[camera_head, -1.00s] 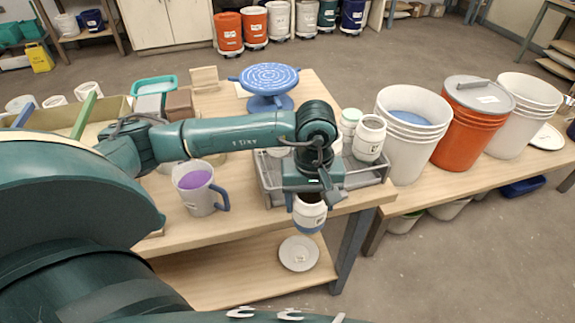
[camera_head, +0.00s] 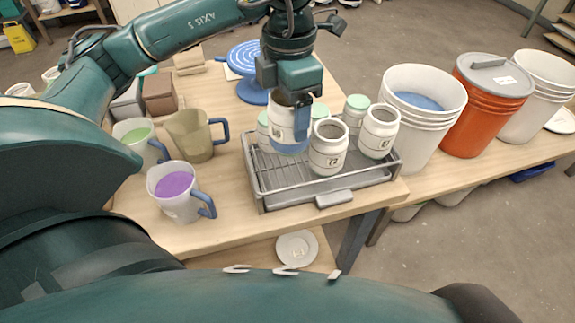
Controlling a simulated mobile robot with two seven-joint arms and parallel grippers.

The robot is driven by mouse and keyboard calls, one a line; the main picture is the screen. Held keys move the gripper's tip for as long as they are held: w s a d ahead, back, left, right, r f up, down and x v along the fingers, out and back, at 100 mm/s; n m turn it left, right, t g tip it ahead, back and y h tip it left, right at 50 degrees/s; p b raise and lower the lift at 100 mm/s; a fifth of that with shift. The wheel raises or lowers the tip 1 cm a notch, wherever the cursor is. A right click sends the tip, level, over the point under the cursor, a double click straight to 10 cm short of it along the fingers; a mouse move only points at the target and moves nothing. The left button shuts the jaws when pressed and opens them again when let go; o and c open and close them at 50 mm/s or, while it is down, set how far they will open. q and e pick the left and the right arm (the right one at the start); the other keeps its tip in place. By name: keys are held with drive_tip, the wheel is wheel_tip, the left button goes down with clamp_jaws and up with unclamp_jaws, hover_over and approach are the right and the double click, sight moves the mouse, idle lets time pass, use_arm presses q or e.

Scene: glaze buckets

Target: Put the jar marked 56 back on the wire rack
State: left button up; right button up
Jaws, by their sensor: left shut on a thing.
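My left gripper (camera_head: 292,88) comes down from the top, shut on a white jar with a blue lower part (camera_head: 287,130). The jar is upright, with its dark open mouth partly hidden by the gripper. Its label is too small to read surely as 56. It hangs over the left part of the wire rack (camera_head: 276,176), and I cannot tell whether its base touches the rack. The rack sits in a grey tray at the table's front right corner. My right gripper is not in view.
An open white jar (camera_head: 328,150) stands close right of the held jar, another (camera_head: 380,130) farther right. Green-lidded jars (camera_head: 356,112) stand behind. A purple-filled pitcher (camera_head: 178,190) is left of the rack. White buckets (camera_head: 420,120) stand to the right. The rack's front left is bare.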

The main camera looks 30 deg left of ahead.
sight(287, 146)
use_arm(q)
drive_tip(key=shift+w+a+r+n, duration=0.1)
drive_tip(key=shift+a+r+n, duration=0.2)
drive_tip(key=shift+n, duration=0.3)
wheel_tip(287, 146, down, 10)
drive_tip(key=shift+r, duration=0.2)
drive_tip(key=shift+f, duration=0.25)
drive_tip(key=o, duration=1.3)
drive_tip(key=shift+r, duration=0.1)
drive_tip(key=shift+r+p, duration=0.25)
drive_tip(key=shift+p, duration=0.05)
wheel_tip(287, 146, up, 12)
drive_tip(key=shift+f+b, duration=0.15)
drive_tip(key=shift+b, duration=0.2)
